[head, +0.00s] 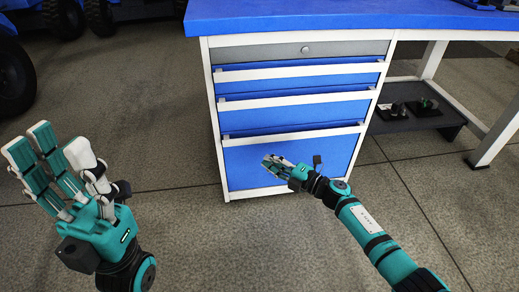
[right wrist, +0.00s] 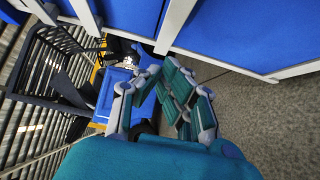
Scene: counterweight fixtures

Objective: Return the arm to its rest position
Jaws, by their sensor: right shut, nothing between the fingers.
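My right arm reaches in from the lower right in the head view. Its teal hand, my right gripper (head: 274,163), is in front of the bottom drawer (head: 240,170) of the blue and white cabinet. The fingers are shut with nothing in them; I cannot tell whether they touch the drawer. They also show in the right wrist view (right wrist: 163,92), bent toward each other. My left gripper (head: 78,165) is raised over the floor at the left. Its fingers are stretched out, open and empty.
The cabinet's drawers look closed under the blue worktop (head: 300,14). Small dark fixtures (head: 424,106) sit on a low shelf (head: 440,122) at the right. Wheels (head: 12,78) stand at the far left. The right wrist view shows a dark rack (right wrist: 60,75). The floor between is clear.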

